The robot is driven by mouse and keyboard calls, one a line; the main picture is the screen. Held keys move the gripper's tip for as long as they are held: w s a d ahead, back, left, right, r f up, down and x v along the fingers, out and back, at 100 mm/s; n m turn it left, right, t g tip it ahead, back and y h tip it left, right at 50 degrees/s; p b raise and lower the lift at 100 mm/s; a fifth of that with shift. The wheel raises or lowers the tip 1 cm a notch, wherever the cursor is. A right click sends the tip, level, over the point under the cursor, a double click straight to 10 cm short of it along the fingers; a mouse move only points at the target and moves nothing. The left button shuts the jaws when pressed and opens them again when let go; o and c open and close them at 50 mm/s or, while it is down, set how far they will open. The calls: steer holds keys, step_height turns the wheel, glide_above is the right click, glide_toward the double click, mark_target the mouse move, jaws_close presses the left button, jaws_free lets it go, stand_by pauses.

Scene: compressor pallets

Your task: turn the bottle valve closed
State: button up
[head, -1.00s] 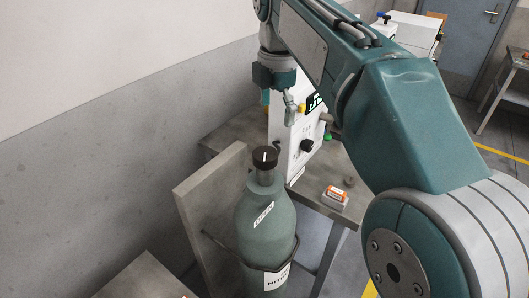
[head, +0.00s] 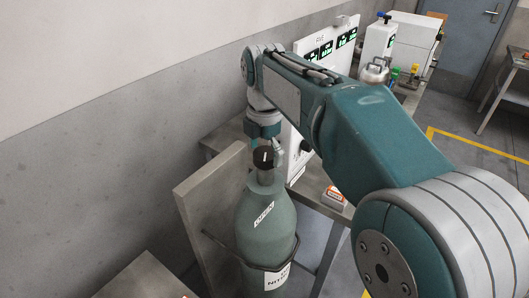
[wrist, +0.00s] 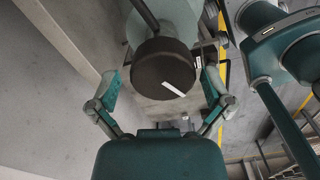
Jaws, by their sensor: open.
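The bottle (head: 266,217) is a green gas cylinder standing upright, with labels on its side and a strap around it. Its valve is a dark round knob (head: 263,157) on top with a white mark. In the wrist view the knob (wrist: 163,66) sits between and a little beyond the two fingers, its white mark slanting down to the right. My gripper (wrist: 160,92) is open, with one finger on each side of the knob and visible gaps to both. In the head view my gripper (head: 270,150) is just above and around the knob, partly hidden by it.
A grey backing panel (head: 205,205) stands left of the bottle, near the wall. A bench (head: 225,135) behind carries a white panel and a small orange-and-white box (head: 334,198). My arm fills the right side.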

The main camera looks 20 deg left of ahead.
steer(key=shift+f, duration=0.1)
steer(key=shift+d, duration=0.1)
steer(key=c, duration=1)
steer(key=shift+m, duration=0.3)
steer(key=m, duration=1.1)
steer(key=shift+m, duration=0.3)
steer(key=m, duration=1.1)
steer(key=shift+m, duration=0.4)
